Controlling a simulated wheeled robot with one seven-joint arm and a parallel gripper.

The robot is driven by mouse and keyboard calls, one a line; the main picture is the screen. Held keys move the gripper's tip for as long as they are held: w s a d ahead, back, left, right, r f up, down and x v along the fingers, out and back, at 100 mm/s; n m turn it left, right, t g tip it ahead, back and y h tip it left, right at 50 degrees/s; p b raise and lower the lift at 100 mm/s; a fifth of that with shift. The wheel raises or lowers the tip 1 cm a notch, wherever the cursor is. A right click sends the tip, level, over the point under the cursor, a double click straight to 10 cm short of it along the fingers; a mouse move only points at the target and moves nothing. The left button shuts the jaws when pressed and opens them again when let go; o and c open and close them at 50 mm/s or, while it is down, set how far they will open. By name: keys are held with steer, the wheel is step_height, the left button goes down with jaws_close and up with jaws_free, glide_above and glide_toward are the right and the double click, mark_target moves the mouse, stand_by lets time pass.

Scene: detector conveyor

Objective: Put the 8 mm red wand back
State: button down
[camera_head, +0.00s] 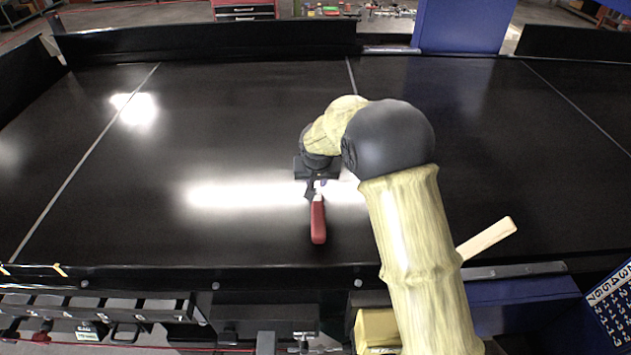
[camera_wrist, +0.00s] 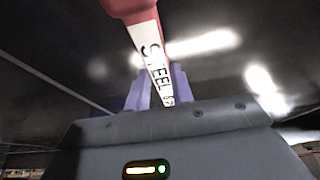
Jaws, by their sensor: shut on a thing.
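The wand (camera_head: 318,222) has a red handle and a pale part toward my gripper (camera_head: 316,188). In the wrist view the wand (camera_wrist: 150,47) runs between the two purple fingers of my gripper (camera_wrist: 160,82). Its pale face carries black lettering that reads "STEEL" and then smaller characters I cannot make out. My gripper is shut on the pale part, and the red handle points toward the near edge of the belt. The wand appears over the black conveyor belt (camera_head: 230,130); I cannot tell how high. Part of the wand is hidden by the fingers.
A row of numbered black slots (camera_head: 95,307) is on the near side at left. A cream stick (camera_head: 487,240) lies near the front edge at right, partly behind my arm. A yellow block (camera_head: 376,328) and a numbered blue panel (camera_head: 612,308) are at the front. The belt's left side is clear.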

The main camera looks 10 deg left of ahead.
steer(key=shift+a+f, duration=0.1)
steer(key=shift+f, duration=0.6)
steer(key=shift+s, duration=0.1)
steer(key=c, duration=1.2)
jaws_free()
steer(key=shift+f, duration=0.1)
steer(key=shift+r, duration=0.2)
steer(key=b+v, duration=0.4)
steer(key=v, duration=0.8)
steer(key=shift+f, duration=0.1)
